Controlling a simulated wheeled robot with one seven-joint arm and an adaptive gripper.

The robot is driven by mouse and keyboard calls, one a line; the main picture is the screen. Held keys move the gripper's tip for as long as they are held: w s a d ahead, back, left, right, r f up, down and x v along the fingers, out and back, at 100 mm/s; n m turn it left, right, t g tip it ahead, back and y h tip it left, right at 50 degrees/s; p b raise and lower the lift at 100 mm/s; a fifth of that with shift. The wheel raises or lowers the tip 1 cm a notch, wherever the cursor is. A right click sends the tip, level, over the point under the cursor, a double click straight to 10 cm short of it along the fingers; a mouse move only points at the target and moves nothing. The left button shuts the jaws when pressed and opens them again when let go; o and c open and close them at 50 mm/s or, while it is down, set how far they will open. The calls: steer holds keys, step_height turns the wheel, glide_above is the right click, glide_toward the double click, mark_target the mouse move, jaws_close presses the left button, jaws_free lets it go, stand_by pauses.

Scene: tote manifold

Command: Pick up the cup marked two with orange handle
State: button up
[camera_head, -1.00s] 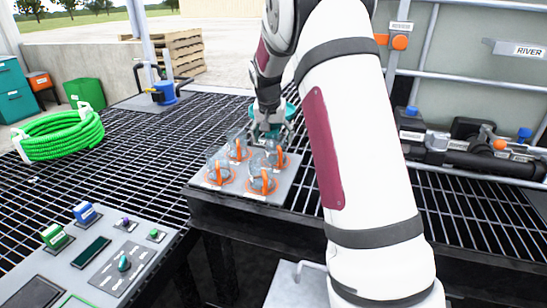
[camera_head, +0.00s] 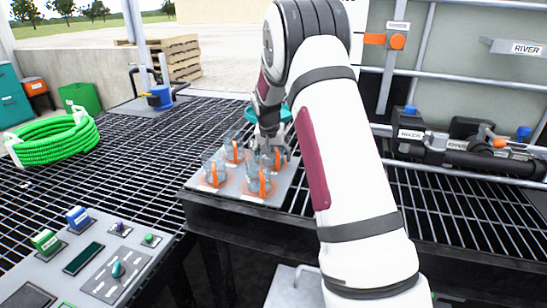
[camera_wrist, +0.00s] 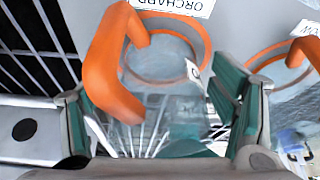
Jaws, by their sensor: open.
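Several clear cups with orange handles stand on a light grey plate (camera_head: 240,200) in the head view, such as a front cup (camera_head: 259,178), a left cup (camera_head: 213,170) and a back cup (camera_head: 234,150). My gripper (camera_head: 270,138) is over the back right cup (camera_head: 276,157). In the wrist view one clear cup with a thick orange handle (camera_wrist: 105,65) lies between the open teal-padded fingers of my gripper (camera_wrist: 165,115). A white tag on it is mostly cut off, so I cannot read its number. A second orange handle (camera_wrist: 306,52) shows at the right.
An "ORCHARD" label (camera_wrist: 175,6) is on the plate in the wrist view. Neighbouring cups stand close by. A control panel (camera_head: 90,260) is at the front left, a green hose coil (camera_head: 55,138) at the left, and pipe valves (camera_head: 450,145) at the right. Dark grating surrounds the plate.

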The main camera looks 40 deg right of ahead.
steer(key=c, duration=1.3)
steer(key=shift+r, duration=0.1)
